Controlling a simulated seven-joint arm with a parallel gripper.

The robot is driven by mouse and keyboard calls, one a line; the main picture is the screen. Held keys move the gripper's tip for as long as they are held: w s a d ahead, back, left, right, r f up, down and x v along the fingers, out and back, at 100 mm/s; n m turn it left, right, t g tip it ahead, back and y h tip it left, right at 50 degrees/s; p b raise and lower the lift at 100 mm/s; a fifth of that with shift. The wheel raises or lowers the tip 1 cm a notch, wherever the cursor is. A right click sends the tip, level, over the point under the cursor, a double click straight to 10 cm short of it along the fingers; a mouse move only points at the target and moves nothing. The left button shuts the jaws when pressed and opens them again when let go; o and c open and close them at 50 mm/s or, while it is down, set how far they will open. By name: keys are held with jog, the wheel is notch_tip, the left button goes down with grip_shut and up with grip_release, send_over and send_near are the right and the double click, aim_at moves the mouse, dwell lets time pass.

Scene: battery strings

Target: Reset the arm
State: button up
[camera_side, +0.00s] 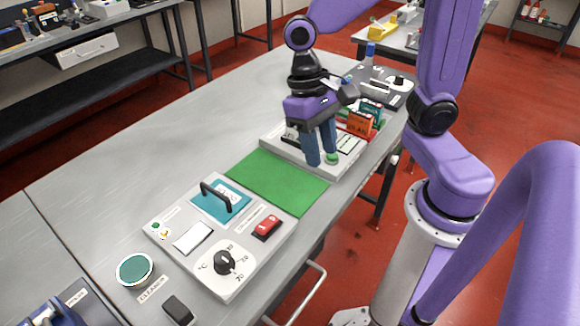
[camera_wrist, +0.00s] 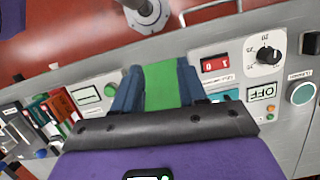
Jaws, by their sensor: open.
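My gripper (camera_side: 322,161), purple with two blue fingers, points down over the near part of a light grey board (camera_side: 345,172). Its fingers are apart with nothing seen between them. In the wrist view my gripper (camera_wrist: 158,84) straddles the view of the green mat (camera_wrist: 161,84). A round green piece (camera_side: 332,157) shows right beside one fingertip; I cannot tell whether they touch. Orange and teal boxes (camera_side: 361,122) stand in a red holder behind the gripper.
A control panel (camera_side: 165,240) with a black handle (camera_side: 226,196), red switch (camera_side: 267,227) and black dial (camera_side: 225,262) lies nearer. A green round tin (camera_side: 135,269) stands left of it. A dark grey unit (camera_side: 397,98) stands at the far end.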

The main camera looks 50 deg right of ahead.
jog(key=s+d+n+t, duration=0.3)
jog(key=s+n, duration=0.4)
jog(key=n, duration=0.6)
jog(key=shift+s+d+f+n, duration=0.3)
jog(key=shift+s+d+n, duration=0.1)
jog(key=shift+d, duration=0.15)
